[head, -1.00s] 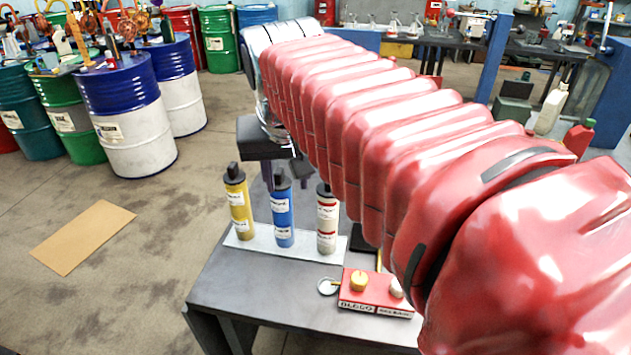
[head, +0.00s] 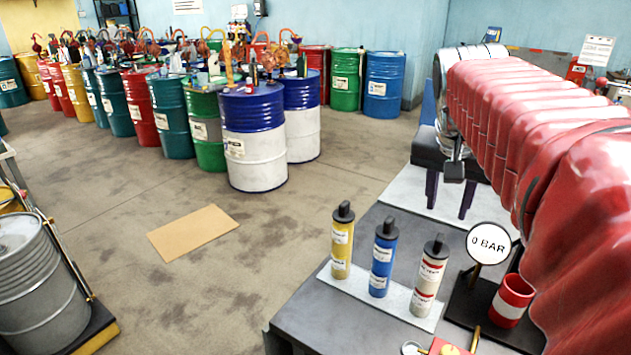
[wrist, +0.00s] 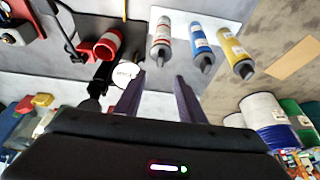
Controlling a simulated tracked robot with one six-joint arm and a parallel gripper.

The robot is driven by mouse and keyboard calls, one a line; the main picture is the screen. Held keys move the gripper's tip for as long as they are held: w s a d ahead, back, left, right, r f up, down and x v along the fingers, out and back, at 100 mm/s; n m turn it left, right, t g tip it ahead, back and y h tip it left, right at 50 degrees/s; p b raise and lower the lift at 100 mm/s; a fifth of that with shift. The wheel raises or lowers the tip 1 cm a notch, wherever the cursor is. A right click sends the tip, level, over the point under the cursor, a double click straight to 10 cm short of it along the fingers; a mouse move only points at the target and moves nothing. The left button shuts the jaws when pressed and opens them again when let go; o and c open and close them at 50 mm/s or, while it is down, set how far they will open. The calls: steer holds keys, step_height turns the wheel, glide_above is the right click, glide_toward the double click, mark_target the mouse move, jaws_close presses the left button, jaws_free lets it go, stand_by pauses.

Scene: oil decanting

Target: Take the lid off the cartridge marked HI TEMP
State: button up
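Three upright cartridges with dark caps stand in a row: a yellow one (head: 342,242), a blue one (head: 383,258) and a white one with red bands (head: 429,278). Their labels are too small to read surely, so I cannot tell which is marked HI TEMP. All three also show in the wrist view: yellow (wrist: 231,46), blue (wrist: 202,43) and white (wrist: 162,38). My gripper (head: 448,205) is beyond the row and to its right in the head view, apart from all three. Its two fingers stand apart and empty in the wrist view (wrist: 159,78).
The cartridges stand on a pale strip (head: 340,292) on a grey table (head: 310,318). A round "0 BAR" gauge (head: 488,243) and a red cup (head: 511,298) stand right of them. Many drums (head: 254,140) stand behind on the floor. A cardboard sheet (head: 193,232) lies on open floor.

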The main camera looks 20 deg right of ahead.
glide_above(441, 237)
steer(key=s+a, duration=0.1)
steer(key=a, duration=0.1)
steer(key=f, duration=0.5)
steer(key=shift+s+f, duration=0.2)
steer(key=shift+f, duration=0.15)
steer(key=shift+d+f, duration=0.1)
steer(key=shift+x, duration=2.5)
steer(key=shift+c, duration=0.5)
jaws_close()
